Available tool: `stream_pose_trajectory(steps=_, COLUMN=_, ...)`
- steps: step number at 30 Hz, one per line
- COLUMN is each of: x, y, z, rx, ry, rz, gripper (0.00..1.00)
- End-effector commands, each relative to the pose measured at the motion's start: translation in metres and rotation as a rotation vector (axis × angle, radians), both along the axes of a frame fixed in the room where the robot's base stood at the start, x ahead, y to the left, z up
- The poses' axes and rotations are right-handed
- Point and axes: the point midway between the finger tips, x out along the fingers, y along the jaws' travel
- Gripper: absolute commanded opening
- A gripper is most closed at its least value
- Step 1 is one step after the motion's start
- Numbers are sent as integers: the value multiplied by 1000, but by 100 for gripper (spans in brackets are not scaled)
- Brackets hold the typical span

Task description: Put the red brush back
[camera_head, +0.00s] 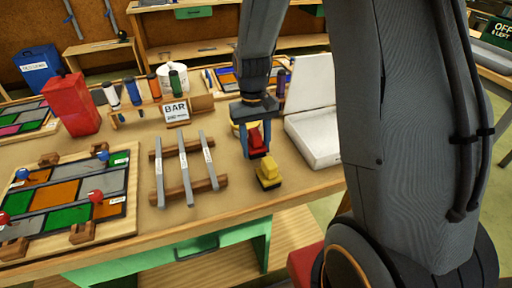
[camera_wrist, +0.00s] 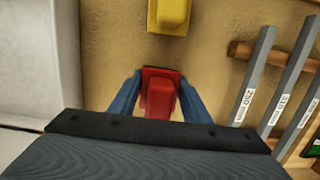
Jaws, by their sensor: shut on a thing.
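The red brush (camera_head: 256,139) is a small red block with a raised grip. My gripper (camera_head: 258,152) is shut on it, over the workbench (camera_head: 232,200). In the wrist view the red brush (camera_wrist: 159,92) sits between the two blue fingers of my gripper (camera_wrist: 160,78). I cannot tell whether its underside touches the bench. A yellow brush (camera_head: 268,174) of similar shape stands on the bench near the front edge, and it also shows at the top of the wrist view (camera_wrist: 169,15).
Grey bars on wooden rests (camera_head: 183,168) lie left of my gripper. A white open box (camera_head: 313,138) stands close on the right. A BAR sign (camera_head: 176,111) and a bottle rack are behind. A leaded panel (camera_head: 68,205) and red bin (camera_head: 71,105) are further left.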

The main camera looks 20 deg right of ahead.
Motion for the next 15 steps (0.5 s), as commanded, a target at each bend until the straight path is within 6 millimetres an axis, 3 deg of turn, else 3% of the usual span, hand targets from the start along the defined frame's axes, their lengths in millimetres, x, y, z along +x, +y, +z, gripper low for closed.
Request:
stream_pose_trajectory(steps=4, x=0, y=0, z=-12, rx=0, ry=0, rz=0, gripper=19)
stream_pose_trajectory(steps=15, x=0, y=0, z=-16, rx=0, ry=-1, rz=0, gripper=19)
